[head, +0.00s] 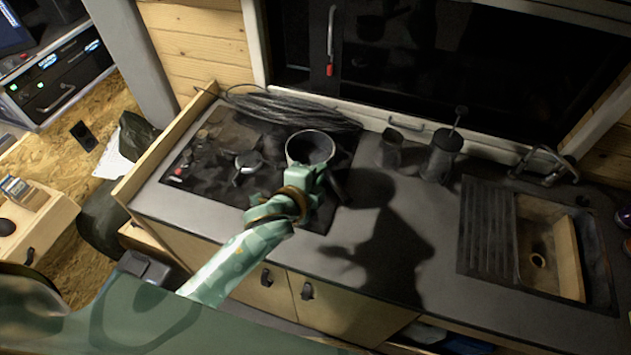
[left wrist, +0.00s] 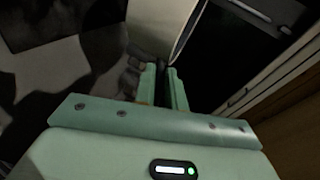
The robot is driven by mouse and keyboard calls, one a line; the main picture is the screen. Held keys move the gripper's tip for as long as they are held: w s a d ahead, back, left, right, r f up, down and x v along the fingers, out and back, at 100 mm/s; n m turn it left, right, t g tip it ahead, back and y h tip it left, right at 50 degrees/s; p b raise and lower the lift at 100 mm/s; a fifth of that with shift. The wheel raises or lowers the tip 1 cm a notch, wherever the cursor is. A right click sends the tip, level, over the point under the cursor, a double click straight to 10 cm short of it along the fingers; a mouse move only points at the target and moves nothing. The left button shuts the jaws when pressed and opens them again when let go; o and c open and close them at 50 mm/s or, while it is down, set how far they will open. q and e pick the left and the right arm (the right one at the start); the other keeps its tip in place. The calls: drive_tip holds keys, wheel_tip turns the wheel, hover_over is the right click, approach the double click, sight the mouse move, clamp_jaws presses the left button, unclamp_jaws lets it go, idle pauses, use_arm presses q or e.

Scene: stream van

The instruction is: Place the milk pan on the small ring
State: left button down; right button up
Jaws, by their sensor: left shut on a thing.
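The milk pan (head: 312,147) is a small round pan with a pale rim, at the right part of the black hob (head: 195,178) in the head view. My left gripper (head: 308,176) is at its near side and shut on its handle, which is mostly hidden by the fingers. In the left wrist view the fingers (left wrist: 163,88) are closed together, with the pan's curved rim (left wrist: 186,32) just beyond. A burner ring (head: 248,162) shows uncovered to the left of the pan. I cannot tell whether the pan touches the hob. My right gripper is not in view.
Coiled black cable (head: 290,108) lies along the hob's back edge. A dark mug (head: 390,150) and a French press (head: 443,152) stand to the right. The sink (head: 550,245) is farther right. The worktop between (head: 425,230) is clear.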

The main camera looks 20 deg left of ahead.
use_arm(q)
drive_tip(key=w+f, duration=0.1)
drive_tip(key=f, duration=0.1)
drive_tip(key=w+a+f+b, duration=0.1)
drive_tip(key=f, duration=0.2)
drive_tip(key=w+f, duration=0.1)
drive_tip(key=f, duration=0.1)
drive_tip(key=shift+w+a+f+b, duration=0.2)
drive_tip(key=shift+a+f+b, duration=0.05)
drive_tip(key=shift+f+b, duration=0.15)
drive_tip(key=c, duration=1.5)
unclamp_jaws()
drive_tip(key=shift+f, duration=0.1)
drive_tip(key=shift+o, duration=0.2)
drive_tip(key=shift+s+r, duration=0.15)
drive_tip(key=shift+r, duration=0.05)
drive_tip(key=p+v, duration=0.1)
drive_tip(key=v, duration=1)
drive_tip(key=shift+s+p, duration=0.3)
drive_tip(key=shift+s, duration=0.05)
